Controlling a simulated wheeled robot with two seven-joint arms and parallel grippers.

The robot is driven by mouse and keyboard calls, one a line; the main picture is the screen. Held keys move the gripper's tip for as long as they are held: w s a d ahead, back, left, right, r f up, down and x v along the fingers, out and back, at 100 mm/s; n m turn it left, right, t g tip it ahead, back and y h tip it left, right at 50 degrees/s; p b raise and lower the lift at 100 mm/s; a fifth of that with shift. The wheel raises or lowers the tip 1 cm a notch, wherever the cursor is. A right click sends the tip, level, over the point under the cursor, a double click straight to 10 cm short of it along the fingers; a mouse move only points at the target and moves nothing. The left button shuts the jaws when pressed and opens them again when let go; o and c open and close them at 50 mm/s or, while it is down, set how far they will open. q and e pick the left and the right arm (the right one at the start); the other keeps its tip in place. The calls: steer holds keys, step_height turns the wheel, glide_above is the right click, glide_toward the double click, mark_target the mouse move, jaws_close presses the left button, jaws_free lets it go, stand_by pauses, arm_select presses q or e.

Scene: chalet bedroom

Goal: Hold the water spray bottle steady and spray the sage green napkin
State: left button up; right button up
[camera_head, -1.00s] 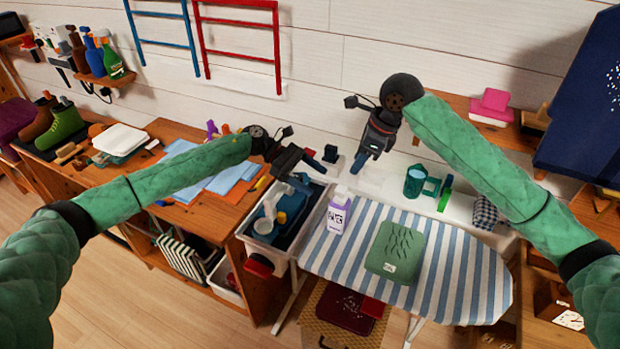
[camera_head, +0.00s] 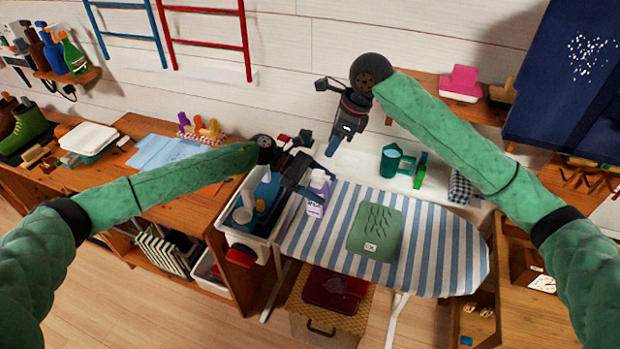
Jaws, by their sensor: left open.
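The sage green napkin (camera_head: 376,230) lies flat on the blue-and-white striped ironing board (camera_head: 445,255), with dark creases and a small white tag. A white and purple bottle (camera_head: 316,196) stands at the board's left end, partly hidden by my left gripper (camera_head: 312,192). My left gripper is open, its fingers pointing toward this bottle; I cannot tell whether they touch it. My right gripper (camera_head: 333,148) hangs above the back of the board, apart from the napkin; its fingertips are too small to read. I cannot tell for sure which bottle is the water spray bottle.
A white bin (camera_head: 232,228) with blue and white items stands left of the board. A teal mug (camera_head: 390,160) and a green bottle (camera_head: 420,170) stand behind the board. Several bottles (camera_head: 72,55) sit on a wall shelf at upper left. The board's right part is clear.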

arm_select(q)
steer(key=shift+s+d+f, duration=0.1)
steer(key=shift+d+f, duration=0.05)
steer(key=shift+d, duration=0.2)
steer(key=c, duration=1.3)
arm_select(e)
steer(key=shift+c, duration=0.5)
jaws_close()
